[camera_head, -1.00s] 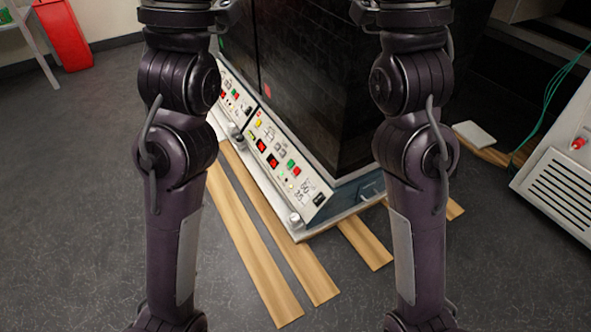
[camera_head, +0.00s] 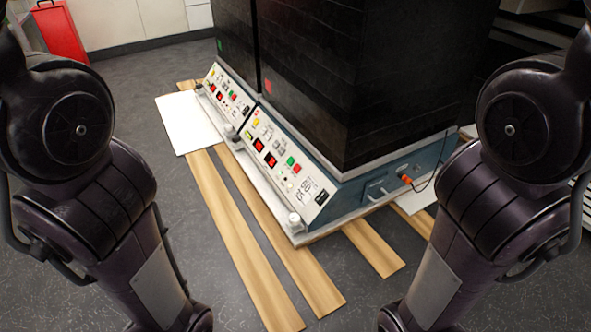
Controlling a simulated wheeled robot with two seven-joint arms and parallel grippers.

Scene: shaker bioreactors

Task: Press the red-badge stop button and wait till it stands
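Two dark shaker cabinets stand side by side on the floor. The nearer cabinet (camera_head: 330,90) bears a small red badge (camera_head: 268,87), and the farther cabinet (camera_head: 232,30) bears a green badge (camera_head: 219,45). Below the red badge is a sloped white control panel (camera_head: 275,150) with red displays, a green button (camera_head: 290,160) and a red button (camera_head: 297,169) beside it. The cabinet walls look opaque black, so I cannot tell whether anything inside is moving. My two arms frame the view at left and right, clear of the panel. Both grippers are out of view.
The farther cabinet has a similar panel (camera_head: 229,95). Wooden planks (camera_head: 240,235) run under and out from the cabinets. A white sheet (camera_head: 188,122) lies at the left. A red bin (camera_head: 62,32) stands at far left.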

